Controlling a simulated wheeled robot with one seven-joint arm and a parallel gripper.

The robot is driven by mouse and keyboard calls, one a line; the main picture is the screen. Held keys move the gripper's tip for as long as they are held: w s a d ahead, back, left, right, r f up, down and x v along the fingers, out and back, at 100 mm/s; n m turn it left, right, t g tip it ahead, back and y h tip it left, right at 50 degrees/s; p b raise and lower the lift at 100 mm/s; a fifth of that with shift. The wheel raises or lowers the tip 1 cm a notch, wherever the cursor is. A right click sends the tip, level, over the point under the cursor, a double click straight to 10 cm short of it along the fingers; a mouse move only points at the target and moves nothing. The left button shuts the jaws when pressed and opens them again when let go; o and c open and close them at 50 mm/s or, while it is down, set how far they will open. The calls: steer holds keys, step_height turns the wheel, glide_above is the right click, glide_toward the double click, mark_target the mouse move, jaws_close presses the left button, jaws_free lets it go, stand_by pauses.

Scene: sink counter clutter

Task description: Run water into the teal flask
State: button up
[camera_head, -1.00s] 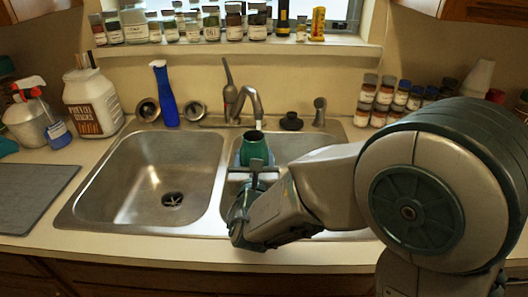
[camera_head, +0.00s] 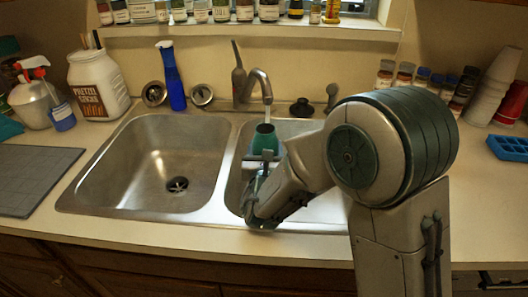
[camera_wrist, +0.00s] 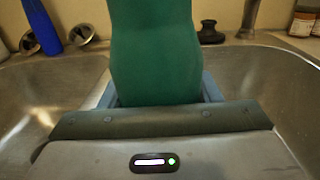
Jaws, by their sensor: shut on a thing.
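The teal flask (camera_head: 263,142) is upright over the right sink basin, its dark open mouth facing up. My gripper (camera_head: 262,157) is shut on its lower part, with my wrist coming in from the front right. In the wrist view the flask (camera_wrist: 157,55) fills the middle, between the blue-grey fingers of my gripper (camera_wrist: 160,92); its mouth is out of that view. The faucet (camera_head: 258,78) curves over, its spout end just above the flask mouth.
The left basin (camera_head: 150,165) is empty. Behind the sink stand a blue bottle (camera_head: 172,80), a dark stopper (camera_head: 302,107) and a small metal fixture (camera_head: 331,97). Spice jars (camera_head: 403,75) stand at the right back. A grey mat (camera_head: 35,180) lies at the left.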

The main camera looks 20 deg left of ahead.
steer(key=w+a+f+b, duration=0.1)
steer(key=w+a+f, duration=0.1)
steer(key=w, duration=0.8)
steer(key=shift+w+a+f+b, duration=0.35)
steer(key=shift+s, duration=0.1)
stand_by(1.1)
steer(key=b+v, duration=0.2)
steer(key=v, duration=0.3)
steer(key=shift+s, duration=0.15)
stand_by(0.7)
steer(key=shift+s+d+r+p, duration=0.1)
steer(key=shift+s+r+p, duration=0.3)
steer(key=shift+r, duration=0.45)
steer(key=shift+s+d+r+p, duration=0.15)
steer(key=shift+s+r+p, duration=0.15)
steer(key=shift+s+r, duration=0.4)
steer(key=shift+s+d+r+p, duration=0.1)
steer(key=shift+s+r+p, duration=0.25)
steer(key=shift+r, duration=0.65)
